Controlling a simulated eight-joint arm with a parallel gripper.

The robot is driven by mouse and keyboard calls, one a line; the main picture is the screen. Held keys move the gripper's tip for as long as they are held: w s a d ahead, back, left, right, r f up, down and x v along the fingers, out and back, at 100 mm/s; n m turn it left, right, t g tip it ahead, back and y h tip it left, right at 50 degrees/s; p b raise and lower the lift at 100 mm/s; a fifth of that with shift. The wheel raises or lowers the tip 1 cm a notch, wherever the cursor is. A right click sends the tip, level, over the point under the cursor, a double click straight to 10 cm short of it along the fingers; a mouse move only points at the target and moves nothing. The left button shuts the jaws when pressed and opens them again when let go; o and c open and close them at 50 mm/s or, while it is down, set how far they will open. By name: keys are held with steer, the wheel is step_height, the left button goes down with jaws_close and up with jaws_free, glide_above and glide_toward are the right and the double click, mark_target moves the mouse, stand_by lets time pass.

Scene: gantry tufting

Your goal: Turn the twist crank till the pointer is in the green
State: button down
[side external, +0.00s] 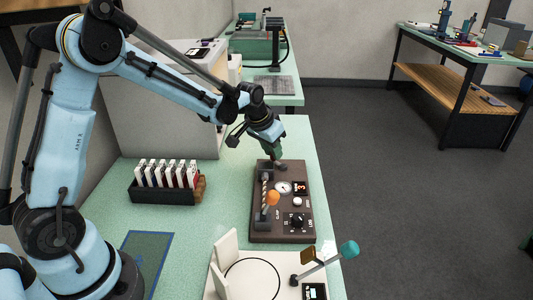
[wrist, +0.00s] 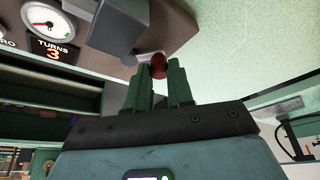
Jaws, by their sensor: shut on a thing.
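The dark brown control box (side external: 262,236) stands on the pale green bench. On it are a round white dial (side external: 284,187) and a TURNS display (side external: 300,187) reading 3. Both also show in the wrist view, the dial (wrist: 47,20) at top left above the display (wrist: 52,51). My gripper (side external: 280,161) is low at the box's far end. In the wrist view my gripper (wrist: 161,70) is shut on a dark red knob (wrist: 158,62), apparently the crank's handle, beside a dark grey block (wrist: 118,25).
An orange-knobbed lever (side external: 272,198) and a black knob (side external: 297,220) are on the same box. A black rack (side external: 160,196) of white and red pieces stands left. A white plate (side external: 222,287) with a teal-knobbed lever (side external: 348,249) is in front.

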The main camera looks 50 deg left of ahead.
steer(key=m, duration=0.2)
steer(key=w+m+h, duration=0.2)
steer(key=m, duration=0.1)
steer(key=shift+m, duration=0.3)
steer(key=m, duration=0.1)
steer(key=m+h, duration=0.1)
steer(key=w+m+g, duration=0.1)
steer(key=shift+d+m, duration=0.25)
steer(key=shift+m, duration=0.05)
steer(key=m, duration=0.1)
steer(key=m+g+h, duration=0.1)
steer(key=m, duration=0.1)
steer(key=w+d+m, duration=0.1)
steer(key=shift+m+g, duration=0.3)
steer(key=shift+g, duration=0.1)
steer(key=shift+w+d+m+g+h, duration=0.1)
steer(key=shift+d+m+g, duration=0.15)
steer(key=shift+m, duration=0.5)
steer(key=shift+w+d+m+g+h, duration=0.1)
steer(key=shift+d+m+g, duration=0.15)
steer(key=shift+m, duration=0.45)
steer(key=shift+w+d+m+g+h, duration=0.15)
steer(key=shift+m+g, duration=0.15)
steer(key=shift+m, duration=0.45)
steer(key=shift+s, duration=0.1)
steer(key=c, duration=1)
jaws_free()
